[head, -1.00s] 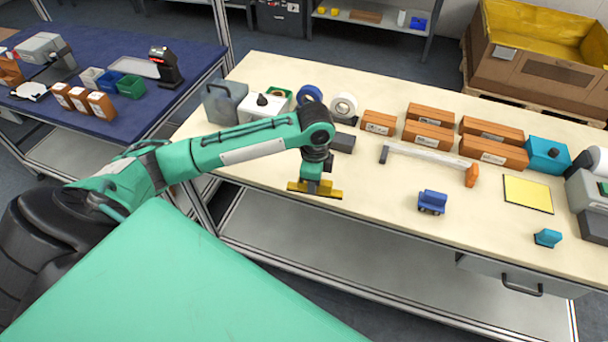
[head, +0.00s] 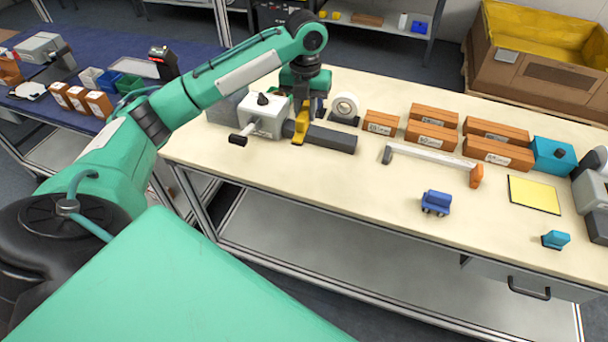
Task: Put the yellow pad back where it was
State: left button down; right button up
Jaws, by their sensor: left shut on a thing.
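The yellow pad (head: 534,194) lies flat on the cream table at the right, thin and square with a dark edge. My left gripper (head: 299,135) is far to its left, at the back left of the table. It points down, and its yellow finger overlaps the front of a dark grey bar (head: 332,138). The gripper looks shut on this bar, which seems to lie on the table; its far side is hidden. My right gripper is not in view.
A white box with a black knob (head: 262,112) and a tape roll (head: 345,107) flank the gripper. A white bar with an orange end (head: 430,161), brown boxes (head: 430,136), a blue item (head: 435,202) and a teal item (head: 555,239) stand rightward.

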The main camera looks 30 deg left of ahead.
pick_arm(q)
jog(key=shift+a+r+m, duration=0.15)
jog(key=shift+r+m, duration=0.1)
jog(key=shift+m, duration=0.15)
jog(key=shift+w, duration=0.1)
notch_tip(320, 180, down, 20)
jog(key=p, duration=0.4)
jog(key=shift+r, duration=0.1)
jog(key=c, duration=1.7)
grip_release()
jog(key=o, duration=0.4)
jog(key=shift+o, duration=0.2)
